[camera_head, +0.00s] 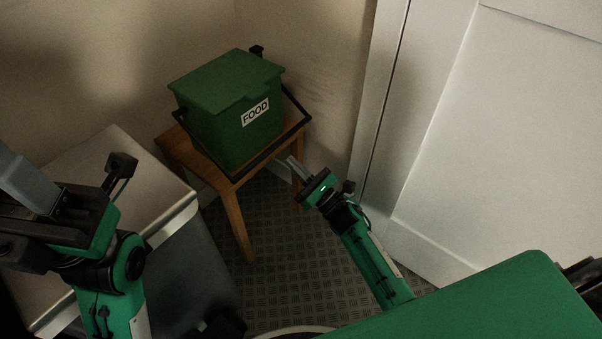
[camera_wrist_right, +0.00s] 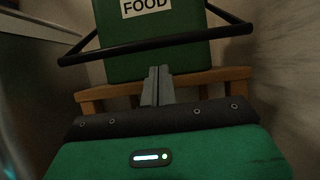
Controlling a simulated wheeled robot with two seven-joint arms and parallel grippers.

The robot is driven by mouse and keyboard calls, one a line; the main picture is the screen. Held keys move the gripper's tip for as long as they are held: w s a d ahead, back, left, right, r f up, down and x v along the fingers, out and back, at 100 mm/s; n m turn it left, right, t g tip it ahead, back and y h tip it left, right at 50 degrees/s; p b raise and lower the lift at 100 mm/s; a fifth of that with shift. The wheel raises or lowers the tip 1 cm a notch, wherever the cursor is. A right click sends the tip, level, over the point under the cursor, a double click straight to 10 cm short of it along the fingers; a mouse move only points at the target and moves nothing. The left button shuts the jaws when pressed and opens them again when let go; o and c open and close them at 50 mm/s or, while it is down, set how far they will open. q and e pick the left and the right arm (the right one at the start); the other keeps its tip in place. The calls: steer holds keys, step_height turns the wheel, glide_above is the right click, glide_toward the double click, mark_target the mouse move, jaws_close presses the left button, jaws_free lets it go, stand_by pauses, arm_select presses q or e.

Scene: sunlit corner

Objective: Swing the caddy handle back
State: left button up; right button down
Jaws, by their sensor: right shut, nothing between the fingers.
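The green food caddy (camera_head: 222,128) has a closed lid and a white FOOD label, and stands on a small wooden stool. Its black handle (camera_head: 285,139) hangs down in front of the caddy, low near the stool's front edge. In the right wrist view the handle (camera_wrist_right: 190,39) crosses the caddy's front (camera_wrist_right: 118,66) below the label. My right gripper (camera_head: 294,164) is shut and empty, just in front of and below the handle, pointing at it; its fingers (camera_wrist_right: 157,75) appear just below the bar. My left gripper (camera_head: 14,172) is at the left edge, its fingertips partly cut off.
The wooden stool (camera_head: 236,212) stands in the corner between the walls. A metal bin (camera_head: 137,162) stands to its left, under my left arm. A white panelled door (camera_head: 490,150) is on the right. Patterned floor (camera_head: 283,250) lies open in front of the stool.

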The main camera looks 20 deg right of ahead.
steer(key=b+x, duration=0.1)
steer(key=x, duration=0.4)
steer(key=shift+w, duration=0.1)
steer(key=shift+r, duration=0.1)
